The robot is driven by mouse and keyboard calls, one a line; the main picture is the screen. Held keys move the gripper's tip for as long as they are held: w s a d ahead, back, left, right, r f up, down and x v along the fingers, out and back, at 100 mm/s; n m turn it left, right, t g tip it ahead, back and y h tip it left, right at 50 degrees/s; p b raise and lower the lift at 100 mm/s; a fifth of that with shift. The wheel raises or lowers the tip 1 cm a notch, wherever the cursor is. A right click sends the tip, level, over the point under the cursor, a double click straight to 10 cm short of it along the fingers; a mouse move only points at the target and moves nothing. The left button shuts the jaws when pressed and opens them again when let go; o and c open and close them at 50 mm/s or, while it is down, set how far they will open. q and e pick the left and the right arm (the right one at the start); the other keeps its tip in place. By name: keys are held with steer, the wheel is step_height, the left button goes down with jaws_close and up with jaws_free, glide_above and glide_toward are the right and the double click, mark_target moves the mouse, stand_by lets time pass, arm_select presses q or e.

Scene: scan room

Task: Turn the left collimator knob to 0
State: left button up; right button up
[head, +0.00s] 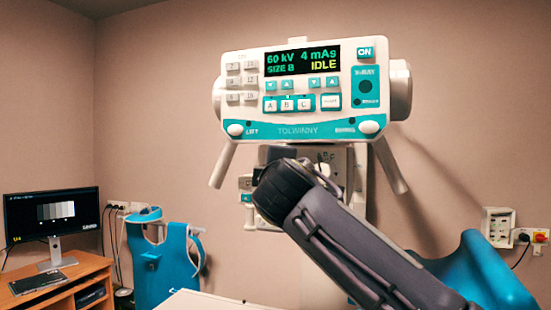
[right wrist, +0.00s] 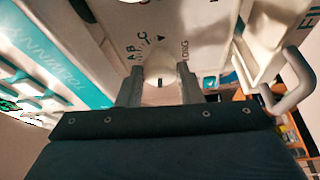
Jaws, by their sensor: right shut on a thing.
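In the right wrist view a pale round knob (right wrist: 158,83) with a short dark mark sits on the white collimator face (right wrist: 170,25). Letters, among them A, B and C, and a small dark arrow are printed around it. My right gripper (right wrist: 159,75) has one finger on each side of the knob and is shut on it. In the head view my dark right wrist covers much of the collimator (head: 335,165) under the console, so the knob cannot be made out there. I cannot read the knob's exact setting. My left gripper is not in view.
The console (head: 300,95) above shows 60 kV, 4 mAs, SIZE B and IDLE. Grey handles (head: 223,165) angle down from its sides. A monitor (head: 52,215) on a wooden desk stands at left beside a blue apron (head: 165,265). A wall socket box (head: 497,225) is at right.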

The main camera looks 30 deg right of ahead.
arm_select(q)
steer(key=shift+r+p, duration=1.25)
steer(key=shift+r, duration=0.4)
arm_select(e)
steer(key=shift+r+n+g, duration=0.15)
steer(key=shift+n+g, duration=0.25)
steer(key=shift+n, duration=0.7)
steer(key=shift+y, duration=0.3)
steer(key=o, duration=1)
arm_select(q)
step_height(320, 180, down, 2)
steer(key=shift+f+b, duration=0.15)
steer(key=shift+b, duration=1)
arm_select(e)
steer(key=v, duration=0.7)
steer(key=shift+s+a, duration=0.25)
steer(key=shift+s, duration=0.05)
